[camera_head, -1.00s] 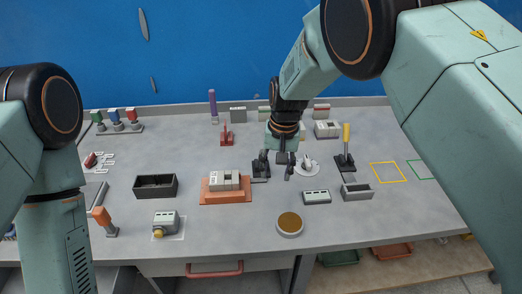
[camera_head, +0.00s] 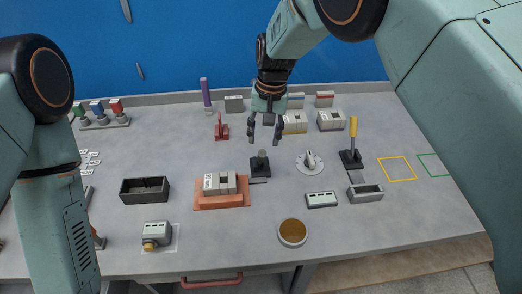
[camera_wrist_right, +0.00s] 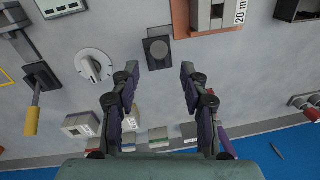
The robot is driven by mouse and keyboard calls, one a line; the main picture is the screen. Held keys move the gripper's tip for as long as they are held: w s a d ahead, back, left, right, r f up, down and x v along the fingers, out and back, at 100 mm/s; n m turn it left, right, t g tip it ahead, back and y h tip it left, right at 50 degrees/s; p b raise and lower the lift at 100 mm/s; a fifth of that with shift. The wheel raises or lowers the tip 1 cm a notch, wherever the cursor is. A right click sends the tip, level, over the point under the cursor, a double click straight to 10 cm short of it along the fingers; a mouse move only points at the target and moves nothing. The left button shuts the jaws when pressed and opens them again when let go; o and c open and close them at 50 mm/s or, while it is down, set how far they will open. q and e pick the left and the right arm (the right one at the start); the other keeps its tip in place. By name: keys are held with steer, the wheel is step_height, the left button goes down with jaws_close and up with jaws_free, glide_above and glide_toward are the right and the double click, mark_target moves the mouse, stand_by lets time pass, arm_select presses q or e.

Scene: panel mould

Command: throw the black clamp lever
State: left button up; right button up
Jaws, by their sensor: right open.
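The black clamp lever (camera_head: 260,168) stands on its dark base just right of the orange fixture (camera_head: 222,206), which holds a grey block marked 20 mm. Its short arm looks upright. In the right wrist view the lever (camera_wrist_right: 158,51) shows nearly end-on, beyond the fingertips and between their lines. My right gripper (camera_head: 265,128) is open and empty, fingers pointing down, above and behind the lever and apart from it. The open fingers also show in the right wrist view (camera_wrist_right: 159,75). My left arm stands at the left edge; its gripper is out of view.
A white dial (camera_head: 310,162) and a yellow-handled lever (camera_head: 352,145) stand to the right. A red clamp (camera_head: 221,130) and purple post (camera_head: 205,93) are behind left. A black bin (camera_head: 145,190) is left, a round brown-topped dish (camera_head: 292,232) in front.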

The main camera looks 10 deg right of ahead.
mark_target(262, 161)
steer(key=f, duration=0.4)
steer(key=s+f, duration=0.1)
steer(key=f, duration=0.1)
steer(key=shift+a+f+p, duration=0.25)
steer(key=shift+a+p, duration=0.05)
steer(key=shift+a, duration=0.1)
steer(key=shift+w+d+f, duration=0.15)
steer(key=shift+w+f, duration=0.3)
steer(key=shift+f, duration=0.15)
steer(key=shift+s+r, duration=0.25)
steer(key=shift+s, duration=0.1)
steer(key=c, duration=0.3)
steer(key=shift+w+f, duration=0.1)
steer(key=shift+w, duration=0.1)
jaws_close()
